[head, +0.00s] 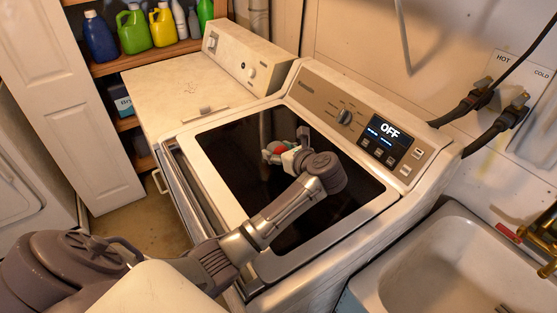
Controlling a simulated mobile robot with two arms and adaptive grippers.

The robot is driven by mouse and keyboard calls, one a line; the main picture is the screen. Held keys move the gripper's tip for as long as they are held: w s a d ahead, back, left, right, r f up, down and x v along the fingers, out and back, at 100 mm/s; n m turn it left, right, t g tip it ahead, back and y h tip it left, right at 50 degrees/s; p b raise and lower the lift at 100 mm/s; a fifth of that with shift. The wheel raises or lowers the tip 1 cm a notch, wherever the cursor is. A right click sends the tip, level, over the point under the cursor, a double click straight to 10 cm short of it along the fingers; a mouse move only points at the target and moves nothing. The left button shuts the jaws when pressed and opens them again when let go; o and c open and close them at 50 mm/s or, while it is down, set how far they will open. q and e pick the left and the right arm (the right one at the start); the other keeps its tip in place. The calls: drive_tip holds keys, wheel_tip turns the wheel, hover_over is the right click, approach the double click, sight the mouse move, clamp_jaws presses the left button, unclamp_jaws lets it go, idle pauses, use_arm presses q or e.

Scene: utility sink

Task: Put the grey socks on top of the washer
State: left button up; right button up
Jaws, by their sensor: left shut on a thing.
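The washer (215,147), a pale machine with a dark glass lid and an OFF display, stands in the middle of the head view. My left arm reaches in from the lower left over the lid. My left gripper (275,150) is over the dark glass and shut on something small. Grey-white, red and green bits show around its fingertips. They are too small to tell which are the grey socks and which are gripper parts. I cannot tell whether the held thing touches the glass. My right gripper is not in view.
A second white machine (165,88) with a knob panel adjoins at the back left. Shelves behind hold several bottles, including a green jug (133,30) and a yellow jug (163,25). A sink (425,255) is at the lower right, below hoses and taps. The lid is otherwise clear.

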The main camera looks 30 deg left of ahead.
use_arm(q)
wheel_tip(320, 180, down, 3)
drive_tip(key=shift+b, duration=0.8)
drive_tip(key=shift+f, duration=0.35)
drive_tip(key=shift+f, duration=0.15)
drive_tip(key=o, duration=0.7)
drive_tip(key=shift+d+b, duration=0.1)
drive_tip(key=shift+b, duration=0.2)
drive_tip(key=o, duration=0.4)
drive_tip(key=shift+o, duration=0.2)
